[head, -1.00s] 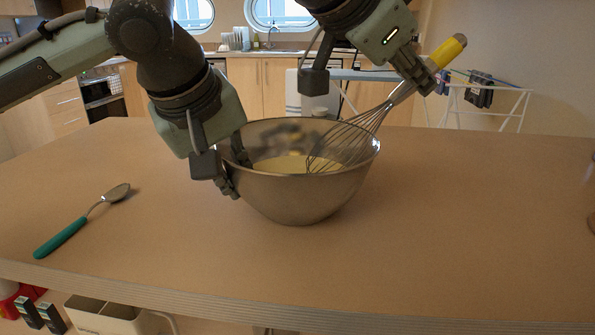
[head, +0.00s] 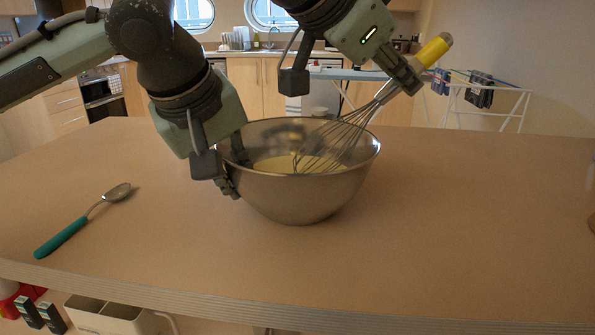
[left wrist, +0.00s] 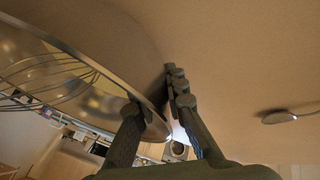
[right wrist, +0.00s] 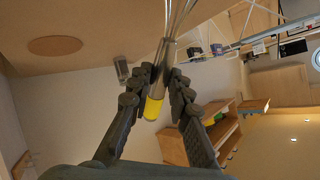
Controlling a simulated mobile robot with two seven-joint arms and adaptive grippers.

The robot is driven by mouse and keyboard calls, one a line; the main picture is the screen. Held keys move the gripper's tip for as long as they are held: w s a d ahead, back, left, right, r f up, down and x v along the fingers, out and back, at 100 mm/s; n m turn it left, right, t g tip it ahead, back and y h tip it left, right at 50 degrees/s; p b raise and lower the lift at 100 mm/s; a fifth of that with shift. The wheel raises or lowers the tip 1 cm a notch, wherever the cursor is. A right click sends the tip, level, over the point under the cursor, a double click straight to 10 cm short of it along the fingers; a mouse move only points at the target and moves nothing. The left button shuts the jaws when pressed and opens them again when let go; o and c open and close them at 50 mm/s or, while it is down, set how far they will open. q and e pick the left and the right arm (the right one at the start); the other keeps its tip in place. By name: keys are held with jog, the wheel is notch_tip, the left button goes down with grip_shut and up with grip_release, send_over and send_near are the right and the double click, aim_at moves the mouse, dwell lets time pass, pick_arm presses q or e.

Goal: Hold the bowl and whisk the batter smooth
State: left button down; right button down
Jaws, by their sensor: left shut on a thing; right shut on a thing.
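A steel mixing bowl (head: 308,198) stands upright on the wooden counter (head: 450,230) with pale yellow batter (head: 275,165) inside. My left gripper (head: 232,170) is shut on the bowl's left rim, one finger inside and one outside; the rim between the fingers also shows in the left wrist view (left wrist: 152,112). A wire whisk (head: 345,140) with a yellow-ended handle leans up to the right, its wires down in the bowl. My right gripper (head: 408,80) is shut on the whisk handle, which shows between the fingers in the right wrist view (right wrist: 163,75). The whisk's lowest wires are hard to make out.
A spoon (head: 75,232) with a teal handle lies on the counter at the left. The counter to the right of the bowl is clear, apart from a brown thing (head: 591,222) cut off at the right edge. A drying rack (head: 490,100) stands behind.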

jog(key=s+d+r, duration=0.1)
jog(key=d+r, duration=0.8)
jog(key=r, duration=0.1)
jog(key=shift+s+r, duration=0.35)
dwell(0.9)
jog(key=shift+a, duration=0.1)
dwell(0.3)
notch_tip(320, 180, up, 4)
jog(key=shift+f, duration=0.1)
dwell(0.4)
dwell(0.3)
pick_arm(q)
jog(key=c, duration=1.5)
grip_release()
